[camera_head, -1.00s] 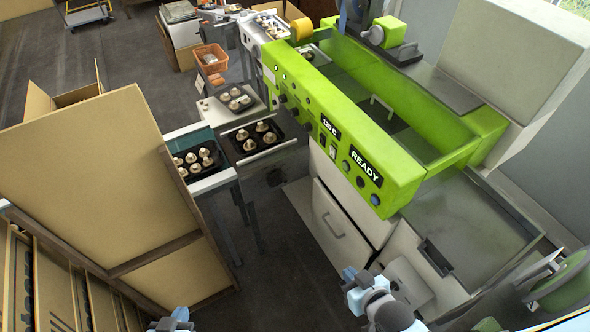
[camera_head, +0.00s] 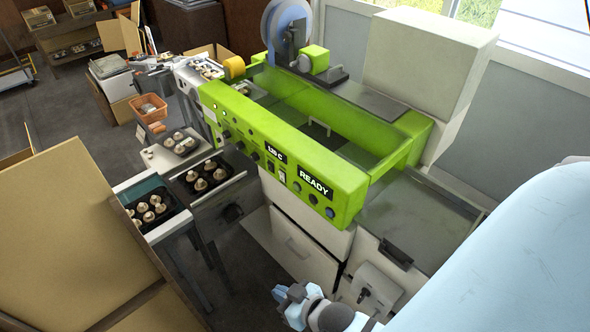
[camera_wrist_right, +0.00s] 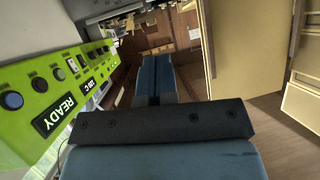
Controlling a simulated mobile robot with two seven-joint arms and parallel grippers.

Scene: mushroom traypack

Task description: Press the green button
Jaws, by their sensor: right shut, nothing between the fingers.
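The bright green machine (camera_head: 262,140) carries a front panel with a READY label (camera_head: 314,183) and a row of small round buttons. A blue button (camera_head: 329,212) sits at the panel's near right end, with a dark button (camera_head: 312,199) beside it. These also show in the right wrist view, the blue button (camera_wrist_right: 12,100) and the dark button (camera_wrist_right: 39,84). My left gripper is out of view.
Black trays of mushrooms (camera_head: 208,176) stand left of the machine, beside another tray (camera_head: 150,208). Large cardboard panels (camera_head: 70,235) block the left. A grey work surface (camera_head: 415,225) adjoins the machine's right end. Dark floor lies open in front of the white drawers (camera_head: 290,250).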

